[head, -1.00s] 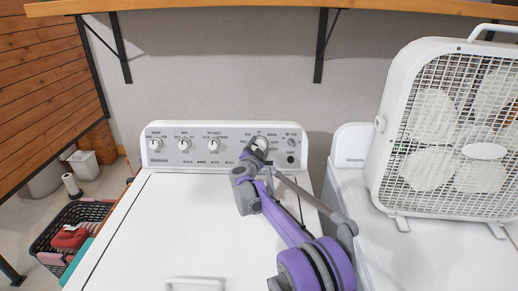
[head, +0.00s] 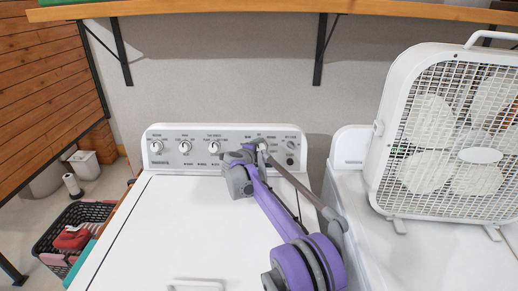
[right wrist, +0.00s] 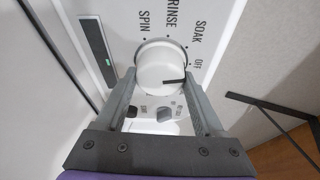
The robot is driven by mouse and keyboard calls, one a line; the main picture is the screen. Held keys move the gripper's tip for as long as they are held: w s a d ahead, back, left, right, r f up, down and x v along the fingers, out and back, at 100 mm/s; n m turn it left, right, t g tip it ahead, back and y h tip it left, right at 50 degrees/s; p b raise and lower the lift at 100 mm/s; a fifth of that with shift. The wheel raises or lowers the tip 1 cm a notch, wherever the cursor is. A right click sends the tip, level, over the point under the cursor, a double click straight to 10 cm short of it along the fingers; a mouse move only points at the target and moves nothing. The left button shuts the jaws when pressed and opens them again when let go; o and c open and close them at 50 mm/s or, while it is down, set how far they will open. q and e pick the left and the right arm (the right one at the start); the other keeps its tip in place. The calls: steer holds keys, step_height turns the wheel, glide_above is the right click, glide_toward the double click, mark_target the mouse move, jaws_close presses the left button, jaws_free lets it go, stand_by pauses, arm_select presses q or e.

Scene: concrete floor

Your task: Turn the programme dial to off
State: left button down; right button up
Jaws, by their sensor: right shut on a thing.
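The programme dial (right wrist: 160,62) is a round white knob with a dark pointer line, on the washing machine's white control panel (head: 225,135). In the right wrist view its pointer points right, close to the OFF mark and slightly below it. SOAK, RINSE and SPIN are printed around it. My right gripper (right wrist: 158,80) has a finger on each side of the dial and is shut on it. In the head view the right gripper (head: 256,150) is at the right part of the panel and partly hides the dial. My left gripper is not in view.
Smaller knobs (head: 184,146) sit on the panel's left half. A small grey switch (right wrist: 164,115) is below the dial. A white box fan (head: 455,130) stands on the neighbouring machine (head: 375,235). A wooden shelf (head: 230,13) is above. A laundry basket (head: 50,235) is at left.

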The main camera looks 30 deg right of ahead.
steer(key=shift+m, duration=0.9)
steer(key=shift+y+p, duration=0.3)
steer(key=o, duration=1.4)
steer(key=b+v, duration=0.1)
steer(key=v, duration=0.9)
steer(key=shift+s+a+r, duration=0.1)
steer(key=shift+a+r, duration=0.15)
steer(key=shift+a, duration=0.1)
steer(key=shift+f, duration=0.1)
